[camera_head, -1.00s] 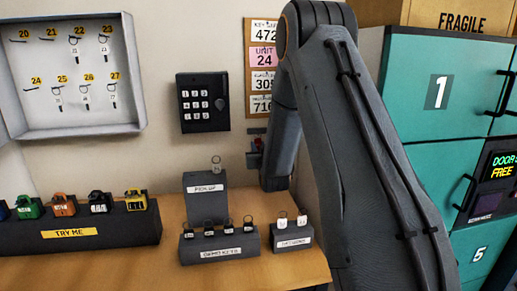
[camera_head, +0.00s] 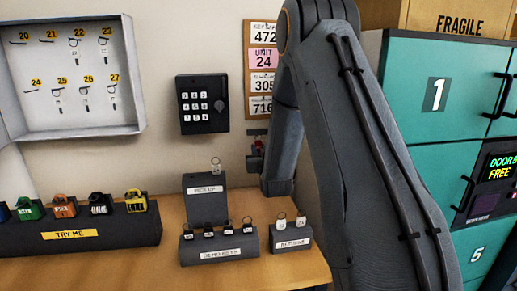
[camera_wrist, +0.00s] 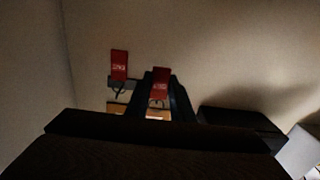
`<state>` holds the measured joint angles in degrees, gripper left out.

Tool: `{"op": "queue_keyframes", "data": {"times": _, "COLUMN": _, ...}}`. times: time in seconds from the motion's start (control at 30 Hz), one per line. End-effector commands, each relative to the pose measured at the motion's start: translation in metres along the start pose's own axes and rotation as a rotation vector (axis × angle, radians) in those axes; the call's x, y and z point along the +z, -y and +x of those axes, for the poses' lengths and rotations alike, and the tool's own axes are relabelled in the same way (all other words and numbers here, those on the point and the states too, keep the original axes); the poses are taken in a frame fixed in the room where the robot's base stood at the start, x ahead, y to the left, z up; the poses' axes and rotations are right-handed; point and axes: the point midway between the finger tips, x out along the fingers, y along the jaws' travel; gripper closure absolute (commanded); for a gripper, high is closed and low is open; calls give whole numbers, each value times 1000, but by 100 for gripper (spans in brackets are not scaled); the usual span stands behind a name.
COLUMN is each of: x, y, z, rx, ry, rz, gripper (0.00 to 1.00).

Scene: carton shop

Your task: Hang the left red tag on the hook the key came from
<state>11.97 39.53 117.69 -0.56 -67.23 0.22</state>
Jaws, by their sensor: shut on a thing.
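Two red tags with white lettering show in the wrist view, both with their loops below them. One red tag (camera_wrist: 119,65) is at the left, in front of a small grey rack (camera_wrist: 110,82). The other red tag (camera_wrist: 160,77) is between the dark fingers of my gripper (camera_wrist: 164,98), which is shut on it. In the head view my gripper (camera_head: 257,150) is small and dark at the wall rack, partly behind my arm. The open key cabinet (camera_head: 136,75) has numbered hooks. Hooks 20, 21 and 24 look bare; 22, 23, 25, 26 and 27 hold keys.
A black keypad (camera_head: 203,104) is on the wall between cabinet and rack. Below stand a pick-up block (camera_head: 205,203) with a key, a demo keys block (camera_head: 219,247), a returns block (camera_head: 291,240) and a padlock stand (camera_head: 120,234). Teal lockers (camera_head: 437,130) fill the right.

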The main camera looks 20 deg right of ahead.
Motion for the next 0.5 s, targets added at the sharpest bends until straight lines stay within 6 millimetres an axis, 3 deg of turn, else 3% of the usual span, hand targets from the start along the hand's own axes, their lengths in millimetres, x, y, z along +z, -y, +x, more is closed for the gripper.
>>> {"op": "queue_keyframes", "data": {"times": 0.5, "x": 0, "y": 0, "z": -29, "rx": 0, "ry": 0, "rz": 0, "gripper": 92}}
